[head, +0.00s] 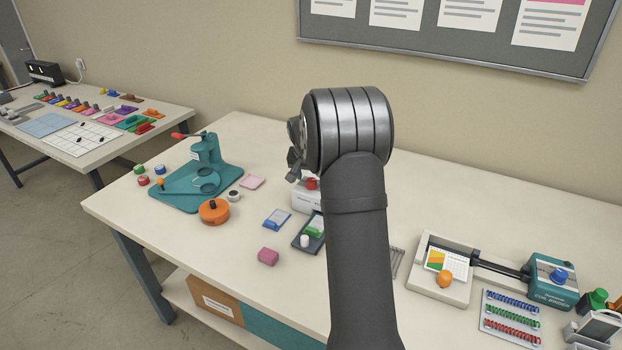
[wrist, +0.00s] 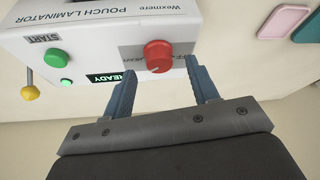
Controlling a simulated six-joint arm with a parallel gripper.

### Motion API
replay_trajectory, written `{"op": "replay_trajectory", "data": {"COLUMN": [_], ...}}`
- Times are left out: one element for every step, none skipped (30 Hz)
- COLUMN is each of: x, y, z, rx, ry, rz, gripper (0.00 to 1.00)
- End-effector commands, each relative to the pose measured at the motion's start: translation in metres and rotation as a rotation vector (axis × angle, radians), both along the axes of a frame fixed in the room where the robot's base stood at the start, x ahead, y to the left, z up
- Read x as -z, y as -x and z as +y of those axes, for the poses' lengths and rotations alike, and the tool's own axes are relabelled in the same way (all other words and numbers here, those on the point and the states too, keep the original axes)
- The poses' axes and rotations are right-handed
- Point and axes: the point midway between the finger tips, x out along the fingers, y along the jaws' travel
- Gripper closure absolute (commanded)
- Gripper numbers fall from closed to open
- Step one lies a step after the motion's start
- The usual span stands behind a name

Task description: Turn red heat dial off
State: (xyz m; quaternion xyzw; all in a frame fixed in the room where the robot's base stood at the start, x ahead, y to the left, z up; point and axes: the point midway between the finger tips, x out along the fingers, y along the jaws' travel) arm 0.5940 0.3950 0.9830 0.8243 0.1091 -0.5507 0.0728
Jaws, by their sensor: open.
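The red heat dial (wrist: 158,56) sits on the front of the white pouch laminator (wrist: 95,35) in the wrist view. The dial's printed labels are partly hidden and its setting cannot be read clearly. My gripper (wrist: 160,80) is open and empty, its two blue-grey fingers spread to the left and right of the dial. Whether they touch it cannot be told. In the head view the red dial (head: 312,183) and part of the laminator (head: 304,199) show beside my arm, which hides the rest. My gripper's fingers are hard to make out there.
A green START button (wrist: 56,58), a lit READY display (wrist: 108,79) and a yellow-knobbed lever (wrist: 30,93) are left of the dial. In the head view, a teal press (head: 195,180) stands left, and a teal binding machine (head: 550,280) stands right.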

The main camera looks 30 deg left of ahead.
Motion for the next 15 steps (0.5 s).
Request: {"op": "replay_trajectory", "data": {"x": [0.007, 0.010, 0.012, 0.014, 0.016, 0.018, 0.019, 0.020, 0.020, 0.020, 0.020, 0.020, 0.020, 0.020, 0.020], "y": [-0.003, -0.004, -0.005, -0.006, -0.007, -0.007, -0.008, -0.008, -0.008, -0.008, -0.008, -0.008, -0.008, -0.008, -0.008], "z": [0.001, 0.001, 0.001, 0.002, 0.002, 0.002, 0.002, 0.002, 0.002, 0.002, 0.002, 0.002, 0.002, 0.002, 0.002], "rx": [0.000, 0.000, 0.000, 0.000, 0.000, 0.000, 0.000, 0.000, 0.001, 0.001, 0.001, 0.001, 0.001, 0.001, 0.001], "ry": [0.001, 0.001, 0.000, 0.000, 0.000, 0.000, 0.000, 0.000, 0.000, -0.001, -0.001, -0.001, -0.001, -0.001, -0.001], "rz": [0.002, 0.001, 0.000, -0.001, -0.001, -0.001, 0.000, 0.000, 0.000, -0.001, -0.001, -0.001, -0.001, -0.001, -0.001], "gripper": [0.46, 0.46, 0.46, 0.46, 0.46, 0.46, 0.46, 0.46, 0.46, 0.46, 0.46, 0.46, 0.46, 0.46, 0.46]}}
